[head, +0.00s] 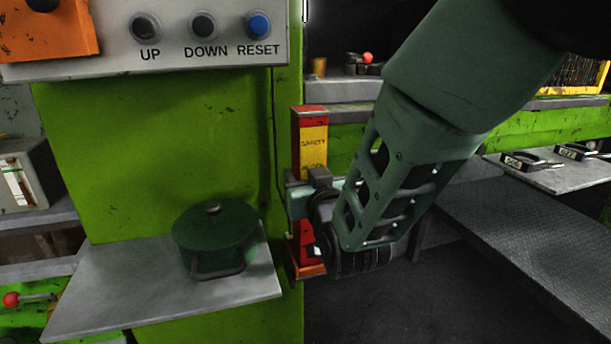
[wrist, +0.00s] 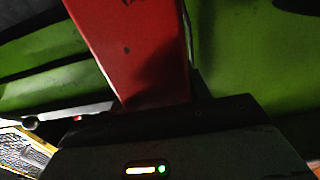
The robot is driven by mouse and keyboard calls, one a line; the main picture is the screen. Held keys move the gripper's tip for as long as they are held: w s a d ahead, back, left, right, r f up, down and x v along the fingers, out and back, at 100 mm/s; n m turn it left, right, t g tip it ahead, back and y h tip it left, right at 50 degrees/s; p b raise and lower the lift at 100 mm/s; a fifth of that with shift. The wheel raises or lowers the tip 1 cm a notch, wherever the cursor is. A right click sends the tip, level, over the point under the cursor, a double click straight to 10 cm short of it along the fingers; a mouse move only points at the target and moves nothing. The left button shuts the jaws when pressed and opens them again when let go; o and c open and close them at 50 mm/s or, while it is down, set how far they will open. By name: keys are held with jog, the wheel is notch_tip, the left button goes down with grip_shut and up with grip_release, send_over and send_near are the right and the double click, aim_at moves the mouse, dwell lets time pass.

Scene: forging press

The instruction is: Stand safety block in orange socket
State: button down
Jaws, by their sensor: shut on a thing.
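The safety block (head: 313,139) is a tall red bar with a yellow label, upright in the head view beside the green press column. My gripper (head: 312,187) is shut on it around its middle. The block's red side also fills the upper middle of the wrist view (wrist: 135,45). The orange socket (head: 309,271) shows low at the block's foot, partly hidden by my wrist. The block's lower end is at the socket, but I cannot tell whether it sits inside or just above it.
A grey shelf (head: 110,290) with a green lidded pot (head: 215,238) is left of the block. A panel (head: 165,35) with UP, DOWN and RESET buttons is above. A grey plate walkway (head: 530,225) and a bench with labelled handles (head: 550,165) are at right.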

jog(key=c, duration=0.7)
grip_release()
jog(key=shift+f, duration=0.15)
